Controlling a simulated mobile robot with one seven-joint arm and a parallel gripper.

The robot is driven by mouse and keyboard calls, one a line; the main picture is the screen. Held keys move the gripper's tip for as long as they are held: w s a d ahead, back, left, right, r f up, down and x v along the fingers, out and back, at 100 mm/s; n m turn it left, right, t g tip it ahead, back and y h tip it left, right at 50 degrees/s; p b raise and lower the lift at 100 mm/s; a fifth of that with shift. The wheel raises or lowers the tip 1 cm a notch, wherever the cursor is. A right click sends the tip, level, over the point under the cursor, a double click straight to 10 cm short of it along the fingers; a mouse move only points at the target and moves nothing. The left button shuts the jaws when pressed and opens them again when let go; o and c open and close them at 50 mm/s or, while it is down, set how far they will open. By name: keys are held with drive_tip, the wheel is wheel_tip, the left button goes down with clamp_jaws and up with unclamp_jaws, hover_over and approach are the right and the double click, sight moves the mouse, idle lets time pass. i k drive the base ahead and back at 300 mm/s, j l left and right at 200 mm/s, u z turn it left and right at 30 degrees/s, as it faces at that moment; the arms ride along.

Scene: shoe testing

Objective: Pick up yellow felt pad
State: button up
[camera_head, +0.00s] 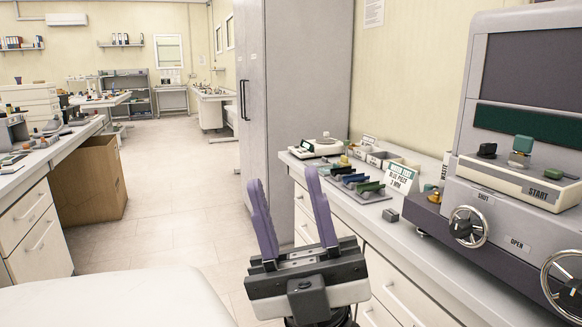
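I cannot clearly make out a yellow felt pad. A small yellowish thing (344,160) shows on the right counter behind a dark tray, too small to identify. Another small yellow-brown thing (430,188) lies near the grey machine, also unclear. My gripper (284,177) has two purple fingers pointing up, spread apart with nothing between them. It is in front of the counter's left side, clear of the things on it.
The right counter (410,229) bears a dark tray (370,197) of blue and green pieces, a sign (401,177), a scale (317,148) and a large grey machine (451,228) with handwheels. A tall cabinet (293,100) stands behind. Open floor (180,228) lies left of my gripper.

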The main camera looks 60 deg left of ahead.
sight(344, 162)
drive_tip(key=u, duration=1.55)
